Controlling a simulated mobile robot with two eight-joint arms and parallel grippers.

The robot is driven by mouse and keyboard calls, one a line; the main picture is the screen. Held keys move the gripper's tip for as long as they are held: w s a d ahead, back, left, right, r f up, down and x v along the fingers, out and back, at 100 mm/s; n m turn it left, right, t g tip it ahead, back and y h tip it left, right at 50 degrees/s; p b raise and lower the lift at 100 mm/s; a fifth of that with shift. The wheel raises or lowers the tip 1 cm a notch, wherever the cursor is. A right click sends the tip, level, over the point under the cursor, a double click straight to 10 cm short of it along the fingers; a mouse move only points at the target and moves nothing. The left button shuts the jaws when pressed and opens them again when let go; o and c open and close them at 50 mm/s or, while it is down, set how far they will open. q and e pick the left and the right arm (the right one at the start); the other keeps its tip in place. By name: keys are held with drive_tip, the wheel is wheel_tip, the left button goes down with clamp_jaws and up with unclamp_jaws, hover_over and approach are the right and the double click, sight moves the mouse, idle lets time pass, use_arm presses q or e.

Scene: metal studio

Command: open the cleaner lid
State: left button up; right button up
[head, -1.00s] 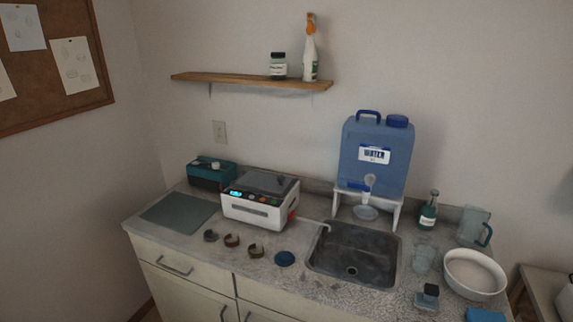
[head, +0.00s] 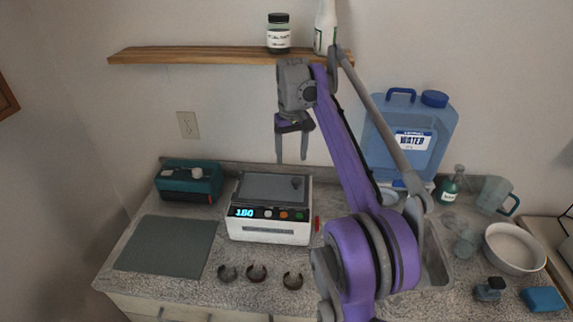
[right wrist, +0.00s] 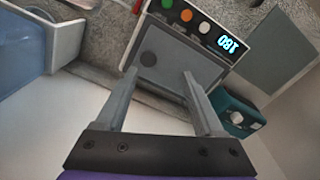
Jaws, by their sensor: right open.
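The cleaner (head: 270,231) is a white box with a lit "180" display and several round buttons on its front. It stands on the counter. My right gripper (head: 292,161) is open and empty, fingers pointing down, above the back right of the lid. My left gripper is not in view.
A wooden shelf (head: 190,55) with bottles is on the wall above. A teal box (head: 188,183) and a grey mat (head: 168,246) are left of the cleaner. A blue water container (head: 408,130) stands right, behind my arm.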

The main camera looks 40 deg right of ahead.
sight(296, 180)
drive_tip(key=d+f, duration=0.1)
drive_tip(key=f, duration=0.2)
drive_tip(key=d+f+b, duration=0.1)
drive_tip(key=f, duration=0.2)
drive_tip(key=w+f, duration=0.1)
drive_tip(key=f, duration=0.2)
drive_tip(key=shift+d, duration=0.4)
drive_tip(key=shift+f, duration=0.5)
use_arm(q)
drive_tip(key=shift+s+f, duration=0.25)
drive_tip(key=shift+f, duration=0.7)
use_arm(e)
clamp_jaws()
